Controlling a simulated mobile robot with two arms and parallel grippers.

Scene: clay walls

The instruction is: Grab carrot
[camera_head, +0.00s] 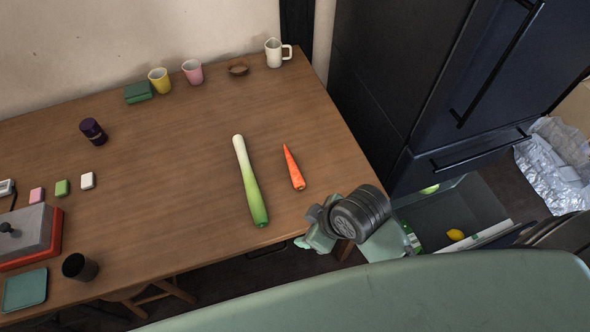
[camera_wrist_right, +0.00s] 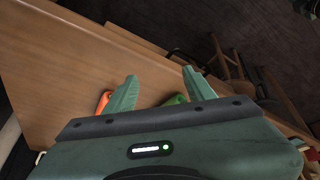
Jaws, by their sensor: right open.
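An orange carrot (camera_head: 293,168) lies on the wooden table near its right edge, just right of a leek (camera_head: 250,182). My right gripper (camera_head: 312,230) is at the table's front right corner, below the carrot in the head view, and apart from it. In the right wrist view my right gripper (camera_wrist_right: 160,77) is open with nothing between its fingers. A bit of the carrot (camera_wrist_right: 103,101) shows beside the left finger, and the green leek end (camera_wrist_right: 176,100) shows between the finger bases; the gripper body hides the rest. My left gripper is not in view.
The wooden table (camera_head: 180,150) is clear around the carrot except for the leek. Cups, a white mug (camera_head: 274,53) and a small bowl (camera_head: 238,69) stand along the back. A dark fridge (camera_head: 420,80) stands right of the table. A grey bin (camera_head: 465,205) holds a lemon (camera_head: 455,235).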

